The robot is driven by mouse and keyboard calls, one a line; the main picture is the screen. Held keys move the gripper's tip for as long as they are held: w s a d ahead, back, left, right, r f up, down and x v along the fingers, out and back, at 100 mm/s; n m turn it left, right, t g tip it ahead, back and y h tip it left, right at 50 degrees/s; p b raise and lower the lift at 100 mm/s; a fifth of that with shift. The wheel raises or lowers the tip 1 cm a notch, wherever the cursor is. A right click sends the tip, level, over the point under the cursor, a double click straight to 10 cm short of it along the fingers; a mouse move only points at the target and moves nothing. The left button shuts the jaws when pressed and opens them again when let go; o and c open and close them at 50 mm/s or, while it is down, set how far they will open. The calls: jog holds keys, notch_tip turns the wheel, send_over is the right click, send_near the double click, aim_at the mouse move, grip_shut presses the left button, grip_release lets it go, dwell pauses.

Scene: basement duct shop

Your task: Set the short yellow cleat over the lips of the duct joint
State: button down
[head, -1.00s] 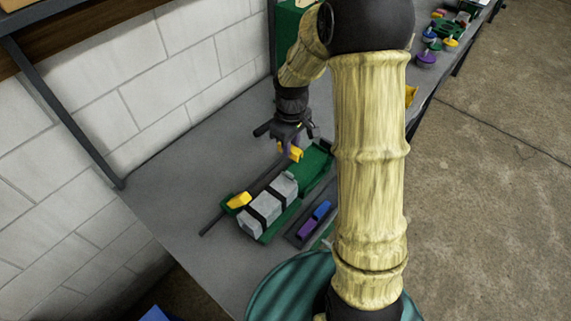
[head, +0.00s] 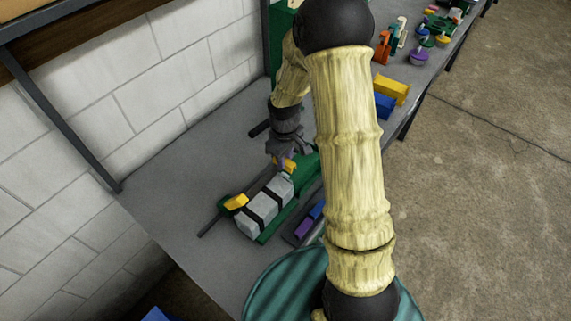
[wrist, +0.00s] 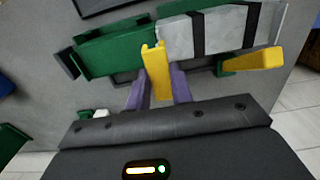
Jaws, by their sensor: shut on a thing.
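My gripper (head: 285,157) is shut on a yellow cleat (wrist: 157,72), which stands up between its purple fingers in the wrist view. The grey duct (head: 263,208) has dark bands across it and lies in a green holder (wrist: 110,51). The held cleat is by the duct's far end in the head view. In the wrist view it overlaps the place where the grey duct (wrist: 221,32) meets the green part. I cannot tell whether it touches the lips. A second yellow piece (head: 236,201) is at the duct's wall side, near its other end; it also shows in the wrist view (wrist: 252,60).
A dark tray with purple (head: 304,227) and blue pieces lies right of the duct, partly behind my arm. Yellow (head: 391,89) and blue blocks (head: 384,106) and several coloured items stand farther along the bench. The bench (head: 165,195) toward the wall is clear.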

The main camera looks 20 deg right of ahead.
aim_at(286, 169)
jog(key=shift+s+r, duration=0.1)
jog(key=shift+s, duration=0.1)
jog(key=shift+w+d+f+p, duration=0.15)
jog(key=shift+f+p, duration=0.6)
jog(key=shift+f, duration=1.4)
jog(key=shift+f+b, duration=0.45)
jog(key=shift+f, duration=0.05)
jog(key=shift+f, duration=0.1)
jog(key=c, duration=1.2)
grip_release()
jog(key=shift+c, duration=0.2)
